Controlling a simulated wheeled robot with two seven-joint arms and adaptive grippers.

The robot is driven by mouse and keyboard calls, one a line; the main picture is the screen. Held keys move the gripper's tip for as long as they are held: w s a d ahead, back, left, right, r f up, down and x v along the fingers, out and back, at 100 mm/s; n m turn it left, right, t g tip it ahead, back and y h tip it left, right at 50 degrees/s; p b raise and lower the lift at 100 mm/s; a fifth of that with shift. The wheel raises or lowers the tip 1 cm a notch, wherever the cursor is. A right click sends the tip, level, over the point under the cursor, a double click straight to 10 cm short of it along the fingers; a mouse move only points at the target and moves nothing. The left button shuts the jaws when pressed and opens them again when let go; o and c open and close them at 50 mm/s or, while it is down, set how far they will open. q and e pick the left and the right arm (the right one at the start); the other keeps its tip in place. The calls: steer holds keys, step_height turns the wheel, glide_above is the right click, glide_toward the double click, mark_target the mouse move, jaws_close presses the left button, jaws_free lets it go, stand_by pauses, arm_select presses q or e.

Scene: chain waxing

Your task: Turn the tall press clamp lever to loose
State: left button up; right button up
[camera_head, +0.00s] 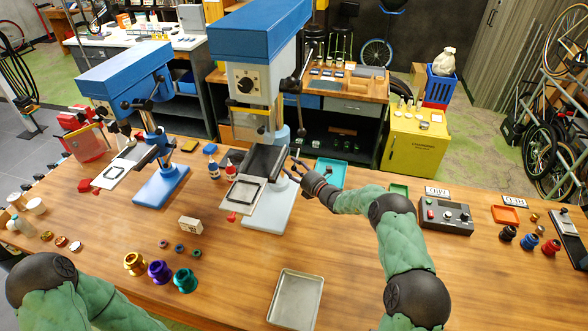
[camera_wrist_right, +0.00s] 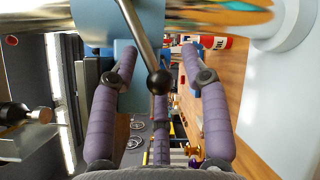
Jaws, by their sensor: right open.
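The tall press (camera_head: 257,40) has a blue head, a grey front with a dial, and a pale base. It stands at the table's middle. My right gripper (camera_head: 294,168) reaches in from the right beside its column and work table. In the right wrist view, a metal lever with a black ball knob (camera_wrist_right: 160,82) slants down from the top, likely the clamp lever. The knob shows between the spread purple fingers of my right gripper (camera_wrist_right: 155,60); contact cannot be told. The fingers are open. In the head view the lever is hard to make out. My left gripper is out of view.
A shorter blue press (camera_head: 125,70) stands to the left. A metal tray (camera_head: 296,298) lies in front.

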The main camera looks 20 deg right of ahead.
jaws_close()
steer(key=r+m+p, duration=0.1)
steer(key=r+m+g+p, duration=0.1)
steer(key=p, duration=0.1)
steer(key=s+r+m+g+p, duration=0.1)
steer(key=p, duration=0.1)
steer(key=shift+a+r, duration=0.3)
steer(key=shift+r, duration=0.1)
steer(key=shift+r+m+g+p, duration=0.25)
steer(key=shift+m+g+p, duration=0.35)
steer(key=shift+p, duration=0.35)
steer(key=shift+f, duration=0.1)
steer(key=shift+c, duration=0.9)
jaws_free()
steer(key=shift+o, duration=0.9)
steer(key=shift+w, duration=0.1)
